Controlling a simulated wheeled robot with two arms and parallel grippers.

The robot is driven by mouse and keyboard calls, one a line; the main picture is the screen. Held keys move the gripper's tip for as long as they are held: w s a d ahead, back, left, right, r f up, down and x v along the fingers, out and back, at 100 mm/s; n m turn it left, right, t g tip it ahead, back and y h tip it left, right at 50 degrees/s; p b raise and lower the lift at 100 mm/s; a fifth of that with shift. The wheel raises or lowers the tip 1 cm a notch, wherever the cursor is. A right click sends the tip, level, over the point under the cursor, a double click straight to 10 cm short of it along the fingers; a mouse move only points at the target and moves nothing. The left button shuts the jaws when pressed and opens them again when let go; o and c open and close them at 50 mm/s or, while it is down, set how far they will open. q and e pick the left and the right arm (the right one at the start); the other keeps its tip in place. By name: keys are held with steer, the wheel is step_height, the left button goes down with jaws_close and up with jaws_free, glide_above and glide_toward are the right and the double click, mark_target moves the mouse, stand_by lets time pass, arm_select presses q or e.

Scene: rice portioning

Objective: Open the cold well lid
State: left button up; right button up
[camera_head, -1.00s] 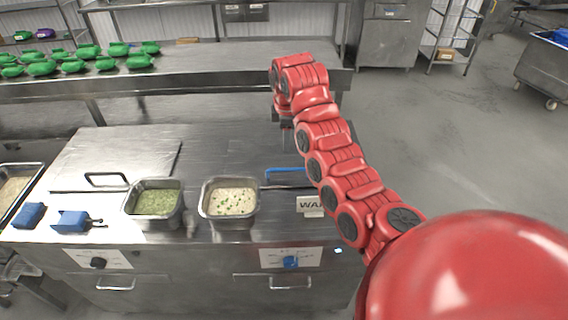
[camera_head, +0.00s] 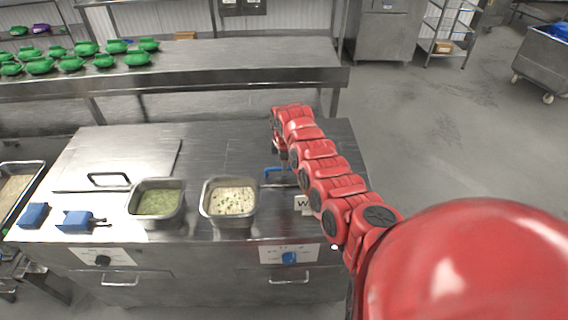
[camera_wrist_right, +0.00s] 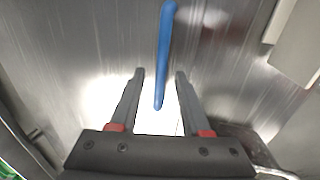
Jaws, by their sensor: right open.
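A steel lid with a blue bar handle (camera_head: 272,171) covers the right part of the counter. The handle also shows in the right wrist view (camera_wrist_right: 163,50), running between the fingertips. My right gripper (camera_wrist_right: 160,73) is open and points down at the handle, with a finger on either side and gaps between. In the head view the gripper is mostly hidden by my red arm. A second steel lid (camera_head: 120,157) with a black handle (camera_head: 108,180) lies closed on the left. I cannot tell from labels which lid is the cold one. My left gripper is out of view.
Two steel pans, one with green food (camera_head: 157,203) and one with pale food (camera_head: 231,201), stand along the front. Blue tools (camera_head: 77,220) lie front left. Green containers (camera_head: 86,48) fill the back shelf.

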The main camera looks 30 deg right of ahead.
jaws_close()
stand_by(1.4)
